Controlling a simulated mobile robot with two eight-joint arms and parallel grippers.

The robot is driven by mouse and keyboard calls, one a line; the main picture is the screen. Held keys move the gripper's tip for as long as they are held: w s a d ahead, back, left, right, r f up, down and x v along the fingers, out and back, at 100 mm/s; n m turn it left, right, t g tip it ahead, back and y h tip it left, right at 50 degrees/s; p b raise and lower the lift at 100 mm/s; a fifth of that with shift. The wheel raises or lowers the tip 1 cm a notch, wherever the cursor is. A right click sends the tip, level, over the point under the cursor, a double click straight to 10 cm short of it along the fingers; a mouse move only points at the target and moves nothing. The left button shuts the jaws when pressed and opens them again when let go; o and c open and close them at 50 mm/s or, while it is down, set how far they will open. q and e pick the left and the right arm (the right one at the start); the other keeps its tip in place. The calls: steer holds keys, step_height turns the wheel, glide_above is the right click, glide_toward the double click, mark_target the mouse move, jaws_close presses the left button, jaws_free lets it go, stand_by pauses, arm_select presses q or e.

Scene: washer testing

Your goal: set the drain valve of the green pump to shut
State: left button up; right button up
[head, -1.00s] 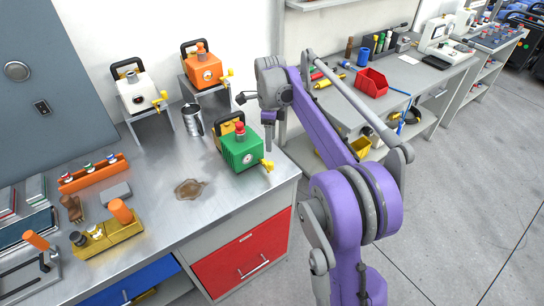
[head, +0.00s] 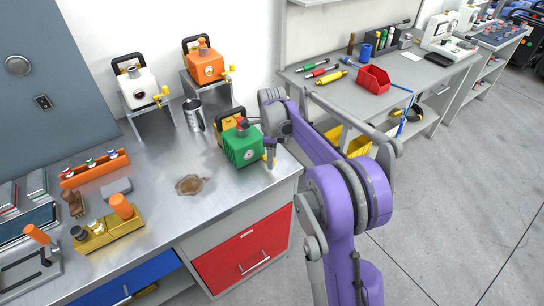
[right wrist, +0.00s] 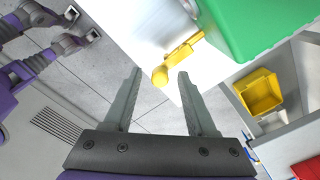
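The green pump (head: 243,150) stands near the right corner of the metal bench, with a red cap on top. Its yellow drain valve (head: 266,158) sticks out at the right front and is partly hidden by my right gripper (head: 270,150). In the right wrist view the valve's yellow handle (right wrist: 180,57) slants beside the green pump body (right wrist: 255,25), its rounded end just beyond my fingertips. My right gripper (right wrist: 159,76) is open, its two fingers apart with nothing held between them. My left gripper is not in view.
A white pump (head: 140,90) and an orange pump (head: 205,66) stand on metal stands behind. A metal cup (head: 194,115) is close behind the green pump. A brown stain (head: 192,185) lies on the bench. A side bench (head: 405,78) holds a red bin (head: 373,80).

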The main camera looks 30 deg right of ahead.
jaws_close()
steer(key=shift+d, duration=0.1)
steer(key=n, duration=0.1)
steer(key=d+n, duration=0.1)
steer(key=n, duration=0.2)
steer(key=shift+w+d+n, duration=0.25)
steer(key=shift+n, duration=0.05)
steer(key=n, duration=0.2)
steer(key=w+d+n, duration=0.1)
steer(key=n, duration=0.1)
steer(key=shift+d, duration=0.15)
steer(key=n, duration=0.1)
steer(key=w+n, duration=0.1)
steer(key=n, duration=0.2)
steer(key=shift+w+d+n, duration=0.25)
steer(key=shift+d+n, duration=0.1)
steer(key=shift+n, duration=0.05)
steer(key=shift+w+d+n, duration=0.1)
steer(key=shift+w+n, duration=0.3)
steer(key=shift+n, duration=0.7)
steer(key=shift+w+n, duration=0.35)
steer(key=shift+n, duration=0.75)
